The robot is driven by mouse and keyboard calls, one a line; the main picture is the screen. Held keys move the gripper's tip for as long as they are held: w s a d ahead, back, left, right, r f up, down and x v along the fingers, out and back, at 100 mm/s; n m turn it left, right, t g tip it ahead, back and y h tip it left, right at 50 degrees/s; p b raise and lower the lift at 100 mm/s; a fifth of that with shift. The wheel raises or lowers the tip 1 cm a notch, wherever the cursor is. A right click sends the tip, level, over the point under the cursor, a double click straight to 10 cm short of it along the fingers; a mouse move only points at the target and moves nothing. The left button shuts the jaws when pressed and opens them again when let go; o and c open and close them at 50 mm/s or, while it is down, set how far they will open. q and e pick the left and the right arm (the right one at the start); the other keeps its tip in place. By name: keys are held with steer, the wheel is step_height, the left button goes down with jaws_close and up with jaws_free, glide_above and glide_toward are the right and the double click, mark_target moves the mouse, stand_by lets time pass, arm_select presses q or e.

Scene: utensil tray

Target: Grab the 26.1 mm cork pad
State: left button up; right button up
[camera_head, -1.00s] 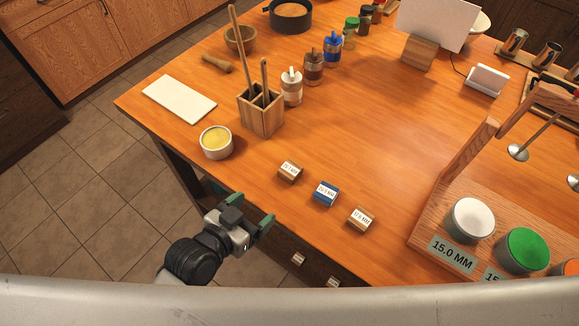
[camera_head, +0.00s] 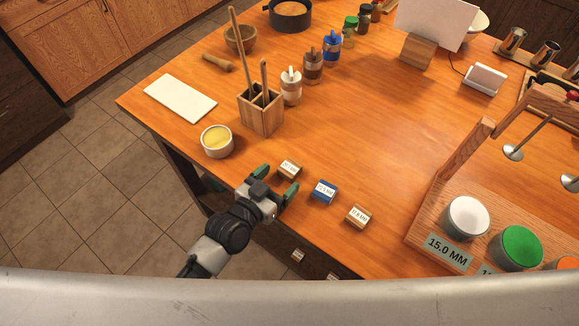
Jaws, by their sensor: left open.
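Three small labelled pads lie in a slanting row near the table's front edge. They are a brown cork-coloured pad (camera_head: 289,169) at the left, a blue pad (camera_head: 324,191) in the middle and another brown pad (camera_head: 357,216) at the right. The numbers on their white labels are too small to read surely, so I cannot tell which is 26.1 mm. My left gripper (camera_head: 277,179) is open, its green-tipped fingers just in front of the left brown pad. Nothing shows held in it. My right gripper is not in view.
A small bowl of yellow stuff (camera_head: 217,141) and a wooden utensil holder (camera_head: 261,113) stand left of and behind the pads. A wooden rack with a 15.0 MM label (camera_head: 447,252) stands at the right. The table middle behind the pads is clear.

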mark_target(285, 172)
arm_select(q)
steer(key=x, duration=0.3)
steer(key=shift+w+d, duration=0.15)
steer(key=shift+w, duration=0.1)
steer(key=shift+s, duration=0.1)
steer(key=shift+c, duration=1)
steer(key=c, duration=0.8)
